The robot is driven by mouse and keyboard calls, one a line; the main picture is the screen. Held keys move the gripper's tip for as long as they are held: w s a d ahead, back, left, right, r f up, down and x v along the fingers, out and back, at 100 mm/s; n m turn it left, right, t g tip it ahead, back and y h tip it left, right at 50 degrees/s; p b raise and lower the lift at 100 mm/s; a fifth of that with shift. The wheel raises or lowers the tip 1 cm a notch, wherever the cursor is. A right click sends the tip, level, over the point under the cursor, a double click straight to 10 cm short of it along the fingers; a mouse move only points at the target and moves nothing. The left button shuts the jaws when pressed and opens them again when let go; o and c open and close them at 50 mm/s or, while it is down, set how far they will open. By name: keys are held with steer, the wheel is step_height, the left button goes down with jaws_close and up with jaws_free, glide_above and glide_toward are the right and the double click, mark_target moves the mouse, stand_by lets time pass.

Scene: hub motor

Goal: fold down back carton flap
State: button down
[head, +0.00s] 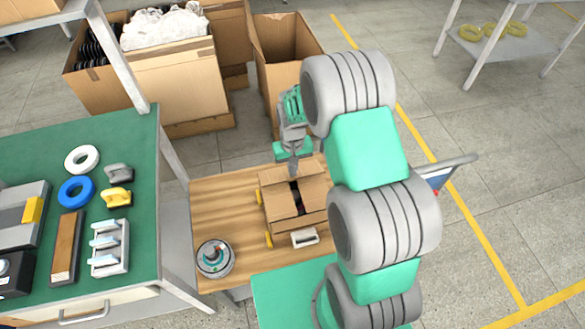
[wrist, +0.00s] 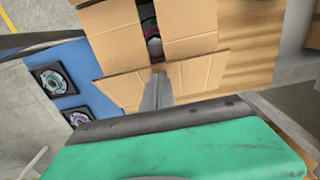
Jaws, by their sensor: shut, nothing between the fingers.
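The open-topped brown carton (head: 279,200) sits on the wooden table, with a dark gap between its two inward-lying side flaps. My gripper (head: 294,172) is at the carton's back edge, pointing down, its fingers closed together and empty. In the wrist view, the back flap (wrist: 195,76) stands out from the carton's near edge. The closed fingertips (wrist: 158,74) overlap this flap near its middle; whether they touch it I cannot tell. Through the gap, dark and light contents (wrist: 153,40) show. The front flap (head: 300,224) appears at the carton's front side in the head view.
A round hub motor (head: 215,259) lies at the wooden table's (head: 222,210) front left corner. A small white-framed item (head: 304,237) is just in front of the carton. A green workbench (head: 135,150) with tools stands left. Large cartons (head: 180,85) stand on the floor behind.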

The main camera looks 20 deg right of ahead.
steer(key=shift+f+b, duration=1.45)
steer(key=shift+f, duration=0.55)
steer(key=shift+r, duration=0.1)
step_height(320, 180, up, 9)
steer(key=p, duration=0.6)
